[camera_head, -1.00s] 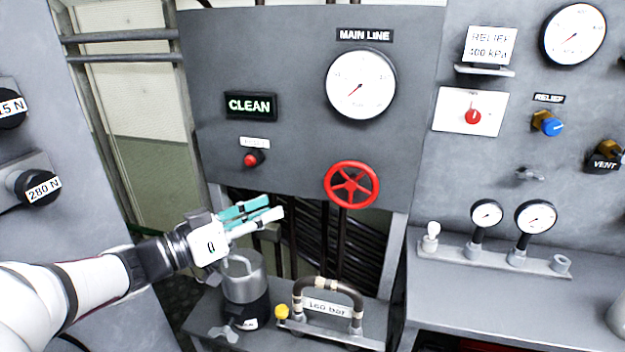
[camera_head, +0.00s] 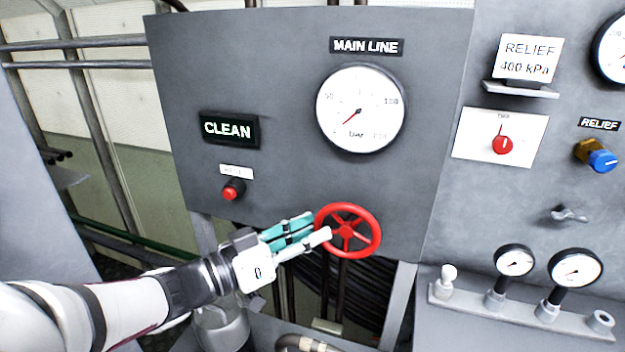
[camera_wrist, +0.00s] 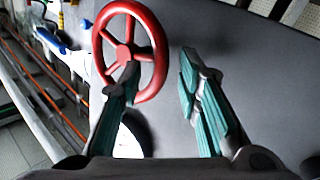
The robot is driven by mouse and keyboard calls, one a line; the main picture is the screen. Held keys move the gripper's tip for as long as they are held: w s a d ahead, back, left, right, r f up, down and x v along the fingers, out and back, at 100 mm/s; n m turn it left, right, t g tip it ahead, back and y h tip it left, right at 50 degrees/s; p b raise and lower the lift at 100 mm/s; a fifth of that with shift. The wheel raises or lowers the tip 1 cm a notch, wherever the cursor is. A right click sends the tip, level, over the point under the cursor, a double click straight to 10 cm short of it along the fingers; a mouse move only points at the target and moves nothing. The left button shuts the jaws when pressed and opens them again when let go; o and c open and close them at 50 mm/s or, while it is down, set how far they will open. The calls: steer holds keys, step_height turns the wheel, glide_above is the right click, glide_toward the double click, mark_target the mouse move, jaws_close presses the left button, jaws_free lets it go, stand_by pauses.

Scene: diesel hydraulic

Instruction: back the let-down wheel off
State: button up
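The red five-spoked handwheel (camera_head: 348,209) sits on the lower part of the grey main-line panel, below the gauge. It also shows in the wrist view (camera_wrist: 103,62) at the upper left. My gripper (camera_head: 318,226) is at the wheel's left edge in the head view, with its teal-padded fingers pointing at the rim. In the wrist view my gripper (camera_wrist: 160,78) is open. One finger overlaps the inside of the wheel and the other is outside it, with part of the rim between them. I cannot tell whether either finger touches the wheel.
The MAIN LINE gauge (camera_head: 360,108) is above the wheel, its needle near the low end. A lit CLEAN sign (camera_head: 229,129) and a red button (camera_head: 233,189) are to the left. A shelf with two small gauges (camera_head: 513,262) is at the right. Dark pipes run below the wheel.

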jaws_close()
steer(key=shift+f, duration=0.1)
stand_by(0.3)
steer(key=d+f+n+t+p, duration=0.1)
steer(key=f+n+t+p, duration=0.1)
steer(key=n, duration=0.5)
steer(key=s+d+f+n+t+p, duration=0.1)
steer(key=d+f+n+t+p, duration=0.1)
steer(key=n+t, duration=0.4)
steer(key=shift+d+f+n+p, duration=0.15)
steer(key=shift+f+n+p, duration=0.45)
steer(key=shift+p, duration=0.45)
steer(key=shift+s, duration=0.1)
